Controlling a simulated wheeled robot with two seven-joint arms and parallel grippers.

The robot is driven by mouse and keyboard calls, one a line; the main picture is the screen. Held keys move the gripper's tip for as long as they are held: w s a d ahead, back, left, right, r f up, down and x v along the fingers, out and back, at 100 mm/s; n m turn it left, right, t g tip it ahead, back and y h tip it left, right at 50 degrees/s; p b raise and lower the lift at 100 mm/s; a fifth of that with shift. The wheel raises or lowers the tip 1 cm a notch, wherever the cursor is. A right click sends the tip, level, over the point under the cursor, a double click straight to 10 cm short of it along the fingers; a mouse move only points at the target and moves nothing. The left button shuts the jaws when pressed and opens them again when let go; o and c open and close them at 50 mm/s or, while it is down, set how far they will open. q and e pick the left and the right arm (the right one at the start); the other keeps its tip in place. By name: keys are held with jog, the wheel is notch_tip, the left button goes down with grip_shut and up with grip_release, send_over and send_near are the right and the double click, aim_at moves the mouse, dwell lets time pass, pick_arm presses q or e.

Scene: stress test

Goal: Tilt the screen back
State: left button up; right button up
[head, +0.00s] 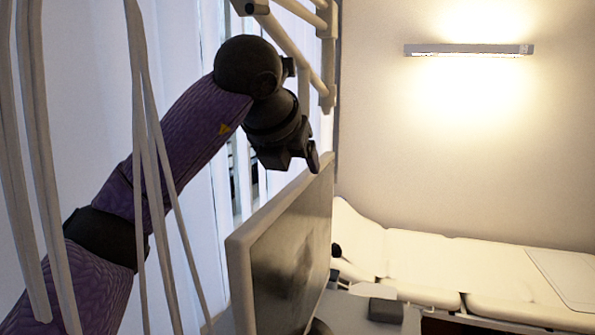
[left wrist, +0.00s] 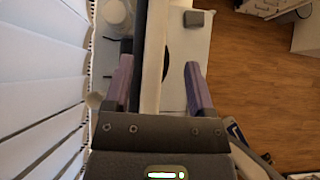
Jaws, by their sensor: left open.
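The screen (head: 292,265) is a flat monitor with a pale frame and a dark face, standing upright at the lower middle of the head view and seen at a steep angle. My left gripper (head: 311,158) is at the far upper corner of its frame, pointing down. In the left wrist view, the screen's pale top edge (left wrist: 152,70) runs between the two purple fingers of my open left gripper (left wrist: 158,65). Gaps show on both sides, wider towards the right finger; contact cannot be told. My right gripper is not in view.
A desk (left wrist: 185,60) lies below the screen, with a small grey box (left wrist: 199,18) on it. White blinds (left wrist: 40,70) hang close on the left. Pale cables or tubes (head: 145,130) hang at the left of the head view. A padded bed (head: 430,262) stands behind.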

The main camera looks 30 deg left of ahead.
aim_at(298, 179)
pick_arm(q)
jog(key=shift+w+a+f+p, duration=0.25)
jog(key=shift+w+f, duration=0.1)
jog(key=shift+f, duration=0.25)
jog(key=shift+w+a+f+p, duration=0.2)
jog(key=shift+w+f, duration=0.15)
jog(key=shift+f, duration=0.2)
jog(key=shift+x, duration=1.15)
jog(key=shift+w, duration=0.15)
jog(key=shift+c, duration=1.5)
grip_shut()
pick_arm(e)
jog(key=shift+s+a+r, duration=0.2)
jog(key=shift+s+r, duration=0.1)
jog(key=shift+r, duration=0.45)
pick_arm(q)
jog(key=shift+r, duration=0.1)
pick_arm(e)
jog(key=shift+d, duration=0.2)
